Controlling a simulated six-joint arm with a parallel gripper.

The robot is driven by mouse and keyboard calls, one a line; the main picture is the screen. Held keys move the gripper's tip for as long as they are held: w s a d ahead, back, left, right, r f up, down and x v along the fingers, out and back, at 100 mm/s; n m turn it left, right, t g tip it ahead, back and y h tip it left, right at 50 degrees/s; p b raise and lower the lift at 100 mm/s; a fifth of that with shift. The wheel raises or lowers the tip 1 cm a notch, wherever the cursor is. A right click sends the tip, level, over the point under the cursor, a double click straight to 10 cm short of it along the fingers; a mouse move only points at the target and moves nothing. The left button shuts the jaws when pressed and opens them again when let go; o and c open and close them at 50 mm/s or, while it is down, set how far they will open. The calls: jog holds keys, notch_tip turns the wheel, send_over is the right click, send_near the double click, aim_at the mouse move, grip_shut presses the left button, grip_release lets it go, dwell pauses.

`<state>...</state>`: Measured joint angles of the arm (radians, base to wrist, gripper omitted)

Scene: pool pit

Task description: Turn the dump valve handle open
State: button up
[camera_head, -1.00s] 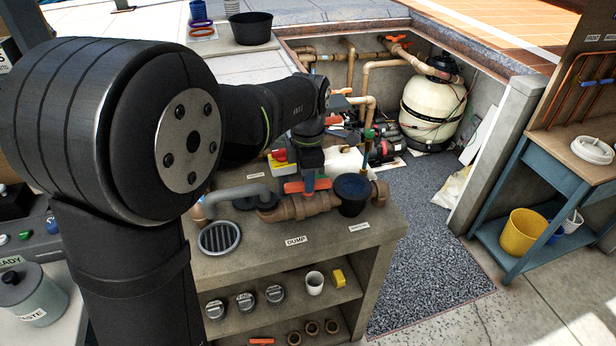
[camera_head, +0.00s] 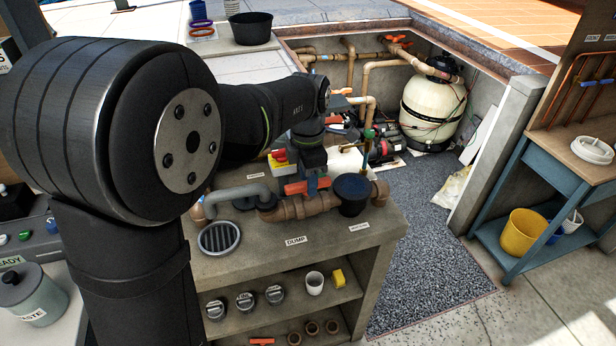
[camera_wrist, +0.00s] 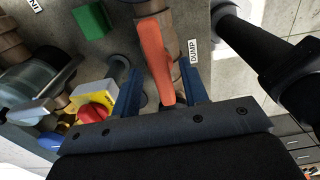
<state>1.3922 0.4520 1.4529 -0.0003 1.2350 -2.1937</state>
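The dump valve handle is an orange lever (camera_head: 296,188) on the brown pipe run (camera_head: 300,208) on top of the bench, behind the DUMP label (camera_head: 296,241). In the wrist view the orange handle (camera_wrist: 154,55) runs lengthwise between the two blue fingers of my gripper (camera_wrist: 160,78), with the DUMP label (camera_wrist: 193,50) to its right. The fingers are apart, with a visible gap on each side of the handle. In the head view my gripper (camera_head: 312,183) points down at the handle and hides part of it.
A dark round cap (camera_head: 352,194) stands on the pipe close to the right of the handle. A red knob on a yellow base (camera_wrist: 92,108) sits to the left in the wrist view, near a green block (camera_wrist: 92,20). A round grate (camera_head: 219,237) lies in front on the bench.

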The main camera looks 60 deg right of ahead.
notch_tip(320, 180, up, 18)
jog(key=shift+f, duration=0.25)
dwell(0.4)
dwell(0.5)
notch_tip(320, 180, down, 18)
jog(key=shift+r, duration=0.2)
dwell(0.4)
